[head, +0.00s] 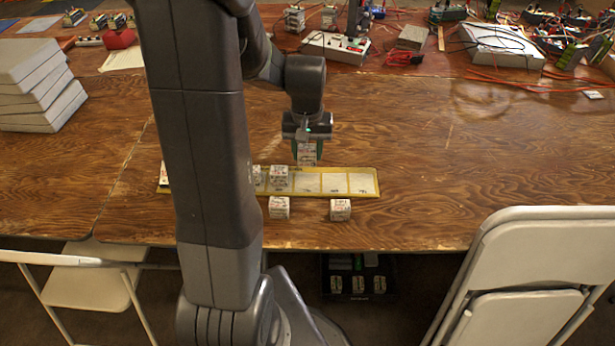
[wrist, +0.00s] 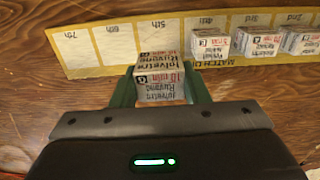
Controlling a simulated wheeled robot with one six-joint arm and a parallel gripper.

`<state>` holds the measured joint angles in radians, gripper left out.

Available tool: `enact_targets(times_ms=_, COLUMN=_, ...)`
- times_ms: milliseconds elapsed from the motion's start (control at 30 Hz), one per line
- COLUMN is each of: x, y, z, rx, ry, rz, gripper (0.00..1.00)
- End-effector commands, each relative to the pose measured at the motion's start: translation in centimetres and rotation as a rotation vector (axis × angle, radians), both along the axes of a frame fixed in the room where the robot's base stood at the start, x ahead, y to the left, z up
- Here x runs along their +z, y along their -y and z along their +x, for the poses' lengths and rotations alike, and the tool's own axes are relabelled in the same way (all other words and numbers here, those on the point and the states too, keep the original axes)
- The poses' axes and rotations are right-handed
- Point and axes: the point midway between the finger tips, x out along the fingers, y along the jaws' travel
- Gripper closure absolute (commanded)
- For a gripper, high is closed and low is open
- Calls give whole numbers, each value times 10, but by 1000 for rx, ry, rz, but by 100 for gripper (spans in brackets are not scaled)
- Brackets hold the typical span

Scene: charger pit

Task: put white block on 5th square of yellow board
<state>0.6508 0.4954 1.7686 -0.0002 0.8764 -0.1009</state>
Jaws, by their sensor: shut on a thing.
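The yellow board (head: 362,193) lies on the wooden table, with numbered squares. In the wrist view its 5th square (wrist: 150,28) is bare, with part of it hidden behind the held block. My gripper (head: 307,150) is shut on a white block (head: 307,158) with printed text, held at the board's far edge in the head view, in line with the 5th square. The held white block shows between the green fingers in the wrist view (wrist: 161,78). White blocks stand on the 4th (wrist: 213,43), 3rd (wrist: 258,43) and 2nd (wrist: 303,41) squares.
Two more white blocks stand on the table on the near side of the board, one at left (head: 279,208) and one at right (head: 340,210). The 6th (wrist: 111,45) and 7th squares (wrist: 80,48) are bare. My arm hides the board's left part in the head view.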

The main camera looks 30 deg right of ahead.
Motion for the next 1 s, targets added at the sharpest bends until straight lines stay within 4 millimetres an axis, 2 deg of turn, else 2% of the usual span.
enact_targets(times_ms=33, x=-13, y=-1, z=-1, rx=0, ry=-5, rz=5, gripper=81)
enact_targets(times_ms=133, x=-30, y=0, z=-1, rx=0, ry=-4, rz=3, gripper=81)
enact_targets(times_ms=367, x=-48, y=0, z=-1, rx=0, ry=-2, rz=1, gripper=81)
enact_targets(times_ms=600, x=-78, y=0, z=-1, rx=0, ry=-3, rz=2, gripper=81)
enact_targets(times_ms=967, x=-83, y=0, z=-1, rx=0, ry=-1, rz=1, gripper=81)
enact_targets(times_ms=1000, x=-83, y=0, z=-1, rx=0, ry=-1, rz=1, gripper=55)
